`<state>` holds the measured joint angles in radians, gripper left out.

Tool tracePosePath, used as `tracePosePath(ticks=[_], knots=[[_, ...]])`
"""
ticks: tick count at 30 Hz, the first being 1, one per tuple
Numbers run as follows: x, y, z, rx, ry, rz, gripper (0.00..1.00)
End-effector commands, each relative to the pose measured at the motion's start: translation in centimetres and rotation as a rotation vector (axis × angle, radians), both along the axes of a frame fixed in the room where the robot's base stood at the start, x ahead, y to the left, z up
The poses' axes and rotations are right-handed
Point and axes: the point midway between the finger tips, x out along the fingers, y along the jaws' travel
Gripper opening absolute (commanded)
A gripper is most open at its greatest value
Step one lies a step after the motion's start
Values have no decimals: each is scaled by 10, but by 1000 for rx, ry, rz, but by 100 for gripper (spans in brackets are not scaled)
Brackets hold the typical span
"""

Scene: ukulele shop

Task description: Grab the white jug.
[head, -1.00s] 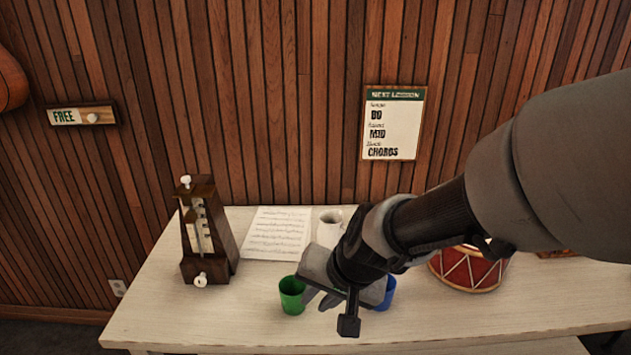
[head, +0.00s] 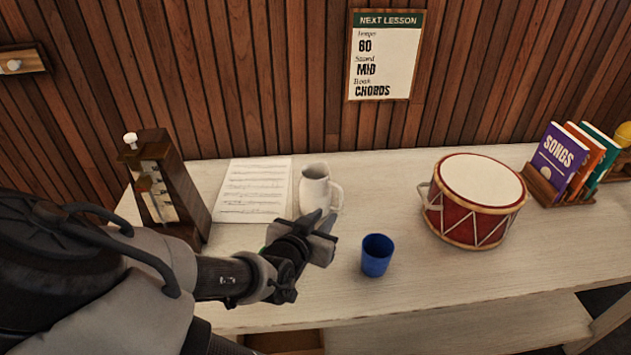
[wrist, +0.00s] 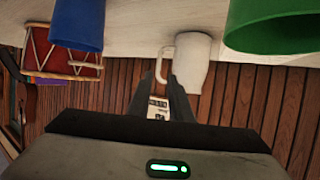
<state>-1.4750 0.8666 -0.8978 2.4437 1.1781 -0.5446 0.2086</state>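The white jug (head: 312,190) stands upright on the pale table, its handle on the right, near the sheet music. It also shows upside down in the wrist view (wrist: 192,60), beyond my fingers, with its handle towards the left. My gripper (head: 320,222) is in front of the jug, and its fingers overlap the jug's lower part in the head view. In the wrist view, my two fingers (wrist: 162,98) are apart with nothing held between them. Whether a finger touches the jug, I cannot tell.
A blue cup (head: 376,256) stands right of my gripper. A metronome (head: 165,190) and sheet music (head: 253,190) are left; a red drum (head: 475,200) and books (head: 570,165) are right.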

Motion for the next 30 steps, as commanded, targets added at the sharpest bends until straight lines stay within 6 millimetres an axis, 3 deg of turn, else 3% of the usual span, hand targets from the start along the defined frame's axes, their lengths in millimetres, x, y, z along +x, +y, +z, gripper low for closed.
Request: tracePosePath(ticks=[5, 18, 30], knots=[[11, -6, -6, -6, -10, -2, 19], [84, -47, -41, -7, -7, -1, 19], [113, -66, -57, -6, -6, -1, 19]])
